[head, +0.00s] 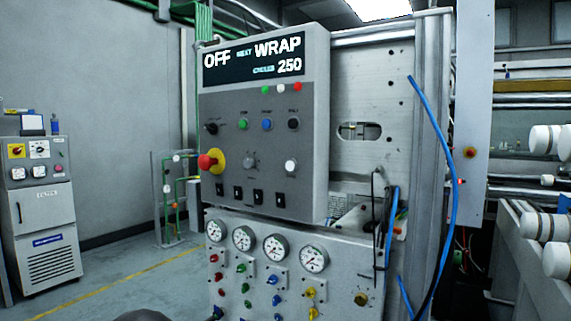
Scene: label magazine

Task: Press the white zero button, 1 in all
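The grey control panel (267,185) stands in the middle of the head view, facing me at a slight angle. A white round button (291,166) sits on its right side, below a black button (293,124). Its label is too small to read, and nothing covers it. The dark display (253,57) at the top reads OFF, WRAP and 250, with smaller words between. Neither of my grippers is in view.
A red mushroom button on a yellow base (212,161) juts out at the panel's left. Green (243,124) and blue (267,124) buttons sit above. Gauges and coloured knobs fill the lower panel (290,295). A blue hose (448,150) hangs at the right. White rolls (545,226) lie far right.

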